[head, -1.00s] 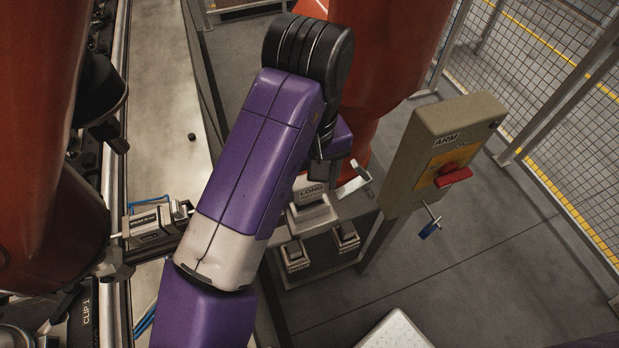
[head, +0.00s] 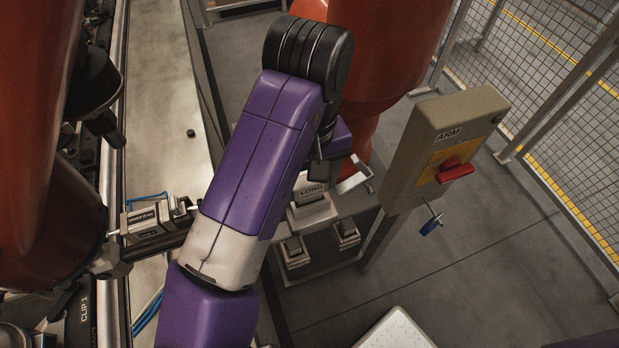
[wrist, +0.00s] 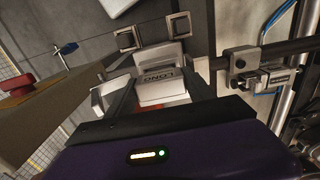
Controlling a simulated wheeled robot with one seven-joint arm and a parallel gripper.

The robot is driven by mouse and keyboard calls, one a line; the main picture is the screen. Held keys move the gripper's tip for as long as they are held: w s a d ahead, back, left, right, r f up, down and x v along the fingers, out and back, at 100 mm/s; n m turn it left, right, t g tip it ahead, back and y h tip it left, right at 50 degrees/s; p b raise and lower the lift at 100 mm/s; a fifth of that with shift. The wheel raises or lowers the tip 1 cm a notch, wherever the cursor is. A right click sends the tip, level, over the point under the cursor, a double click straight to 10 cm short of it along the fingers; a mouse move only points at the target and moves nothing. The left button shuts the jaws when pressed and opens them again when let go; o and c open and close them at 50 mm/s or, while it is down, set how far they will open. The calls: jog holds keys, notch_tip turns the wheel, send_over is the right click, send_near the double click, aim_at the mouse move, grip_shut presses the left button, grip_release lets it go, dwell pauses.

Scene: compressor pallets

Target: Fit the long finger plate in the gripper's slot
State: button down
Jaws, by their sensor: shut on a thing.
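My gripper (wrist: 160,95) is over the small stand, with a dark finger on each side of a light grey block marked LONG (wrist: 160,78). It is shut on this block, which I take for the long finger plate. In the head view the LONG block (head: 312,190) shows just below my wrist; my arm hides the fingertips. I cannot tell whether the block is clear of its seat. A metal gripper with a labelled body (head: 150,220), on the orange robot, is at the left. It also shows at the right of the wrist view (wrist: 258,75). Its slot is too small to make out.
Two more seated blocks (head: 295,252) (head: 347,233) stand at the front of the stand. A beige post marked ARM, with a red handle (head: 456,172), stands close on the right. Orange robot bodies (head: 385,70) rise behind and at the left. Mesh fencing (head: 555,80) is at the far right.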

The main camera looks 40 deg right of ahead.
jog(key=shift+f+b, duration=0.85)
jog(key=shift+f, duration=0.5)
jog(key=shift+c, duration=1.4)
grip_release()
jog(key=shift+w+a+r, duration=0.1)
jog(key=shift+r, duration=0.45)
jog(key=r, duration=0.6)
jog(key=shift+d+r, duration=0.2)
jog(key=shift+r, duration=0.2)
